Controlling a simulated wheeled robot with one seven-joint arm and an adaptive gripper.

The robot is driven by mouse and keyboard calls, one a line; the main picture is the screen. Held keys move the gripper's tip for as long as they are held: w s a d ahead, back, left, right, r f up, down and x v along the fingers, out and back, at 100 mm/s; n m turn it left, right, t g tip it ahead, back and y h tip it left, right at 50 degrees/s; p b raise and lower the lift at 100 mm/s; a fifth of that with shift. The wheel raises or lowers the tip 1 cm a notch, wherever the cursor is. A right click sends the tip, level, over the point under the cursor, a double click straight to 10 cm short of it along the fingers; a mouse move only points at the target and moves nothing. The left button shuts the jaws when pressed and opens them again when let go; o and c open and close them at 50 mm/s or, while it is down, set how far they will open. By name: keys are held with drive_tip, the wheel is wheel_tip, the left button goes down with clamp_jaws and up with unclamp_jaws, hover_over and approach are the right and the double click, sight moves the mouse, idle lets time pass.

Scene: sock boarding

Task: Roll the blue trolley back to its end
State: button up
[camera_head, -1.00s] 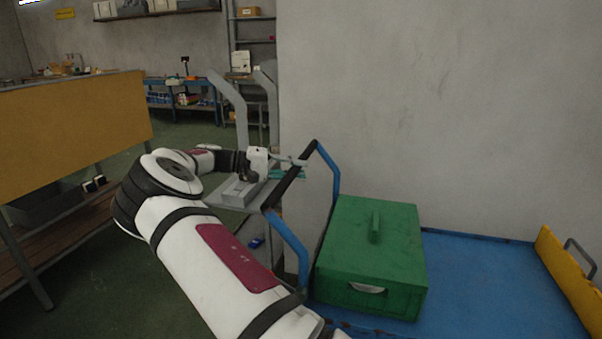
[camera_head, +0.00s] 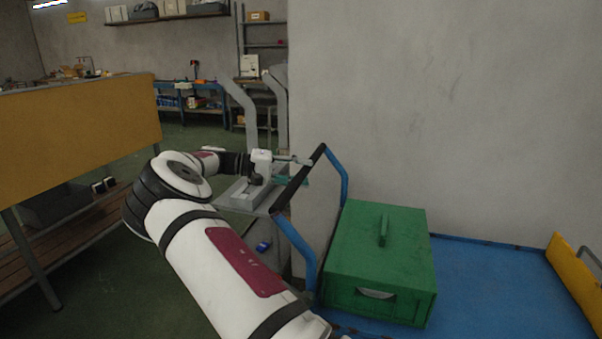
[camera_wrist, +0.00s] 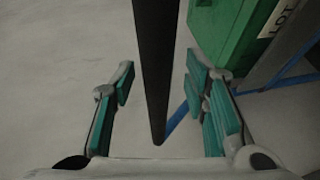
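The blue trolley (camera_head: 490,284) has a flat blue deck at the lower right and a blue tubular handle with a black grip bar (camera_head: 300,178). My gripper (camera_head: 296,171) is at that bar. In the wrist view the black bar (camera_wrist: 157,60) runs between the teal finger pads of my gripper (camera_wrist: 160,80), with gaps visible on both sides. The fingers are open around the bar. A green box (camera_head: 388,255) with a top handle stands on the deck beside the trolley handle. The trolley's wheels are not in view.
A grey wall (camera_head: 440,110) stands behind the trolley. A yellow panel (camera_head: 573,275) closes the deck's right side. A grey-framed stand (camera_head: 240,100) is just beyond my gripper. A workbench with a yellow panel (camera_head: 80,125) is at left; green floor lies between.

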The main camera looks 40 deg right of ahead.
drive_tip(key=v, duration=1.2)
drive_tip(key=shift+r, duration=0.1)
idle(0.4)
